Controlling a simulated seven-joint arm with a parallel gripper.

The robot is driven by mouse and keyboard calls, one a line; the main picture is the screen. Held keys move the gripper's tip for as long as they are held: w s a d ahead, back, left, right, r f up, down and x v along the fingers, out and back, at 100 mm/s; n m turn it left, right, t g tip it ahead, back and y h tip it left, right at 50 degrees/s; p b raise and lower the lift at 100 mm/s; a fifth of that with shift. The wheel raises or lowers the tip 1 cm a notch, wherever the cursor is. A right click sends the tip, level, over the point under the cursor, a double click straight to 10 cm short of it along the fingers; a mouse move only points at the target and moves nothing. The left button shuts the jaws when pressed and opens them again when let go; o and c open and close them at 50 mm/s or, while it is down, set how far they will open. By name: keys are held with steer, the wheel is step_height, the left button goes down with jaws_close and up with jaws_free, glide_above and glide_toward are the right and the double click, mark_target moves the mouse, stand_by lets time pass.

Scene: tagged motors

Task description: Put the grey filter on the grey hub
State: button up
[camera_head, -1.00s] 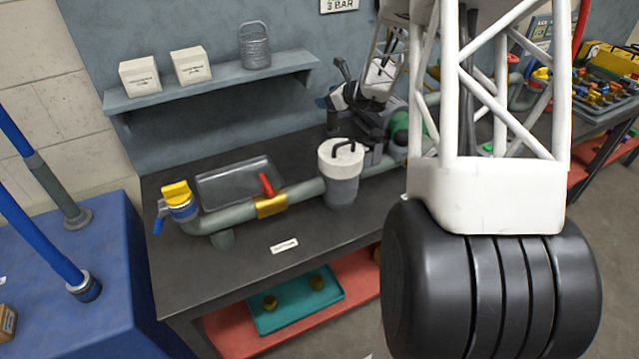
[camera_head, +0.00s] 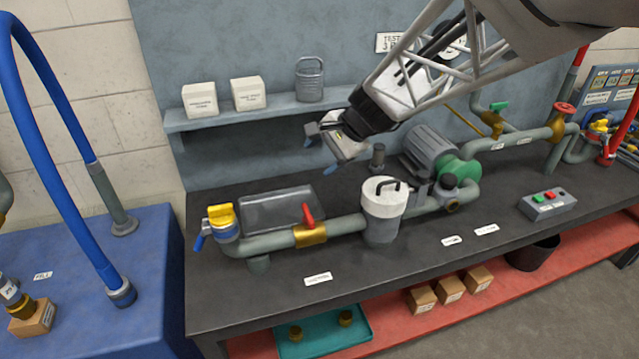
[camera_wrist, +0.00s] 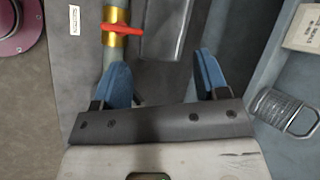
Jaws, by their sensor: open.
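A grey ribbed metal canister with a bail handle (camera_head: 310,82), which looks like the grey filter, stands upright on the wall shelf. It also shows at the right edge of the wrist view (camera_wrist: 285,110). My gripper (camera_head: 320,156) is open and empty, below and in front of the shelf, apart from the canister. Its blue fingertips are spread in the wrist view (camera_wrist: 165,82). A grey pot with a white lid and black handle (camera_head: 383,212) stands in the bench pipe line. A short grey upright stub (camera_head: 377,157) stands behind it. I cannot tell which part is the grey hub.
Two white boxes (camera_head: 200,100) (camera_head: 249,93) stand left of the canister on the shelf (camera_head: 225,119). A grey tray (camera_head: 282,208), a pipe with a red-handled valve (camera_head: 309,228) and a green-and-grey motor (camera_head: 440,155) occupy the bench. The bench front (camera_head: 370,287) is mostly clear.

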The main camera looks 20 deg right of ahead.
steer(key=s+a+n+g+h, duration=0.1)
steer(key=s+n+h, duration=0.5)
steer(key=s, duration=1.8)
steer(key=shift+a+r+n+g, duration=0.25)
steer(key=shift+a+n+g, duration=0.25)
steer(key=shift+n, duration=2.4)
